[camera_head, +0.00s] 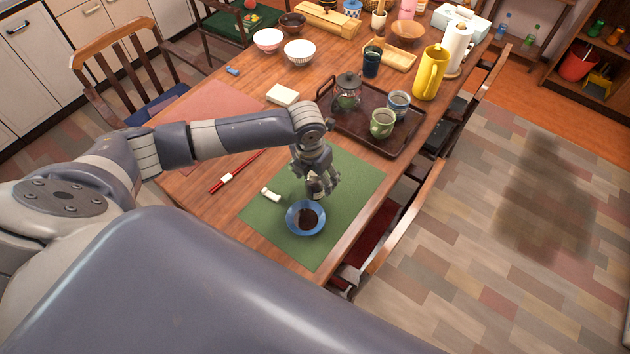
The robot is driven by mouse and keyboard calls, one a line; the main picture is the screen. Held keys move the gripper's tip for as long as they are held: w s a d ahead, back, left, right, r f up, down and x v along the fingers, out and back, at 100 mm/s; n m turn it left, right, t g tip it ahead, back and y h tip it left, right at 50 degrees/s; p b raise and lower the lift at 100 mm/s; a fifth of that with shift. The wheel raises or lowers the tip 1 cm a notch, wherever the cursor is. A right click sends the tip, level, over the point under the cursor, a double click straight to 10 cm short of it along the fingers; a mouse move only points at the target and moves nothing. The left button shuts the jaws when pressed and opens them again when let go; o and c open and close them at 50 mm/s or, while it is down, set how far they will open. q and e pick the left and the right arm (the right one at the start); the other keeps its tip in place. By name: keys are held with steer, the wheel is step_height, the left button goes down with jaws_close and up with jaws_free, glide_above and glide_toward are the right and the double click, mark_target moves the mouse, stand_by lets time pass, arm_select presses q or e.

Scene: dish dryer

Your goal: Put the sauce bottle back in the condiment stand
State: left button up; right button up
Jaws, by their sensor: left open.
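My left gripper (319,182) hangs fingers-down over the green placemat (347,210), just behind a blue bowl of dark liquid (304,217). It is open. A small dark, bottle-like thing (315,188) shows at its fingertips, probably the sauce bottle; it is partly hidden by the fingers, and I cannot tell whether they touch it. I cannot clearly pick out the condiment stand; several small items stand at the table's far end. My right gripper is not in view.
A white rest (271,194) and red chopsticks (236,172) lie to the left. A yellow pitcher (430,73) stands at back right. Chairs line the table.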

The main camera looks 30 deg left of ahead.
arm_select(q)
steer(key=shift+f, duration=0.6)
steer(key=c, duration=1.2)
steer(key=shift+c, duration=0.8)
steer(key=shift+w+r, duration=0.1)
steer(key=shift+r, duration=0.1)
